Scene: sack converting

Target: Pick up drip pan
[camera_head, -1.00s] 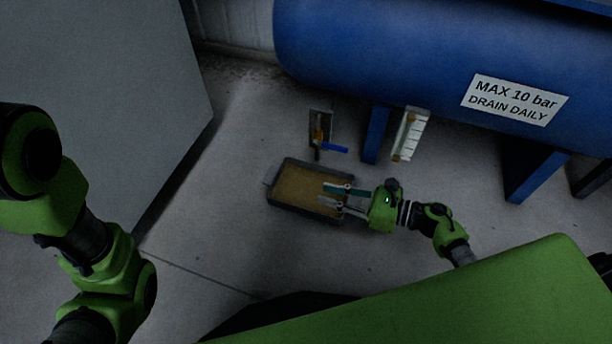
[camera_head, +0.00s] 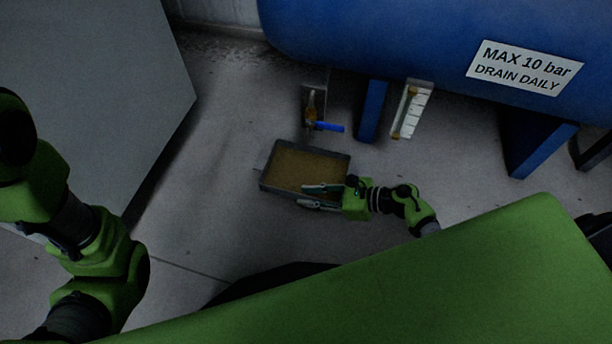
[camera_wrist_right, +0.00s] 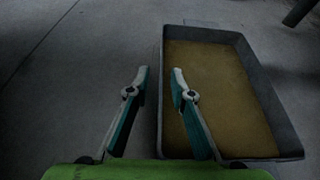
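The drip pan (camera_head: 268,181) is a dark grey rectangular tray with brownish liquid in it, on the floor below the blue tank. In the right wrist view the drip pan (camera_wrist_right: 245,62) fills the right half. My right gripper (camera_head: 305,196) is at the pan's near long side. In the right wrist view my right gripper (camera_wrist_right: 160,78) is open, with the pan's left wall between its two fingers. One finger is over the inside of the pan and the other is outside it. My left arm shows at the left; its gripper is out of view.
A blue tank (camera_head: 420,45) on blue legs (camera_head: 371,110) stands behind the pan. A drain valve with a blue handle (camera_head: 329,127) and a white gauge strip (camera_head: 411,110) are close behind the pan. A grey cabinet (camera_head: 90,90) stands at left. The floor in front is bare.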

